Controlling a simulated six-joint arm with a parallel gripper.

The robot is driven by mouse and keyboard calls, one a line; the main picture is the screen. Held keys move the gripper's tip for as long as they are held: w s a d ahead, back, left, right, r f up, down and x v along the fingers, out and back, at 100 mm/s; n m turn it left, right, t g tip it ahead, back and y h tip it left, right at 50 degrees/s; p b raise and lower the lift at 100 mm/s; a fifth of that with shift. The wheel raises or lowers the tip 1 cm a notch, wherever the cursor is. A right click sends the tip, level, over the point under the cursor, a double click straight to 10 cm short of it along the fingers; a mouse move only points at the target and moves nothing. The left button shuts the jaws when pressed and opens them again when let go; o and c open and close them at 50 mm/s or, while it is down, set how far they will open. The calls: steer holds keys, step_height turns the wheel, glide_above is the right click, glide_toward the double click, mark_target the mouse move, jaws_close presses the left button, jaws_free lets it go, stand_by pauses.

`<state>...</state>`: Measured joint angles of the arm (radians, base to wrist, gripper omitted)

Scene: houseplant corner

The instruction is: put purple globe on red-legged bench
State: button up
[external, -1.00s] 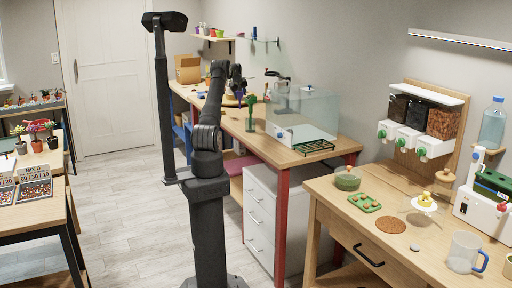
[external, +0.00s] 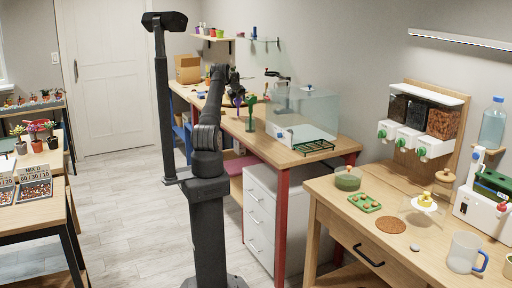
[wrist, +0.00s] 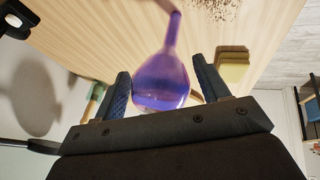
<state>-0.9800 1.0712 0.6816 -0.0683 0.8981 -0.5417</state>
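The purple globe (wrist: 162,80) is a glossy purple bulb with a narrow stem. In the wrist view it sits between the two fingers of my gripper (wrist: 161,85), its stem pointing away toward a wooden surface. My gripper appears shut on the bulb, though thin gaps show beside it. In the external view the purple globe (external: 238,101) hangs below my gripper (external: 235,86), over the red-legged bench (external: 345,148). That bench has a light wood top and red legs. Whether the stem touches the top cannot be told.
A green tool-like item (external: 251,112) stands right beside the globe. A clear tank (external: 305,110) and a green wire rack (external: 314,147) stand on the bench's near part. A yellow sponge-like block (wrist: 232,66) lies right of the globe. Bare wood shows around it.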

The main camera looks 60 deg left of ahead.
steer(key=shift+r, duration=0.15)
steer(key=shift+d+r, duration=0.1)
steer(key=shift+r, duration=0.15)
steer(key=v, duration=1.1)
steer(key=shift+s+d+r, duration=0.15)
steer(key=shift+s+r, duration=0.05)
steer(key=shift+f, duration=0.1)
steer(key=x, duration=1.1)
steer(key=shift+w+a+f, duration=0.2)
steer(key=shift+f, duration=0.1)
steer(key=shift+w+a+r, duration=0.1)
steer(key=shift+r, duration=1.55)
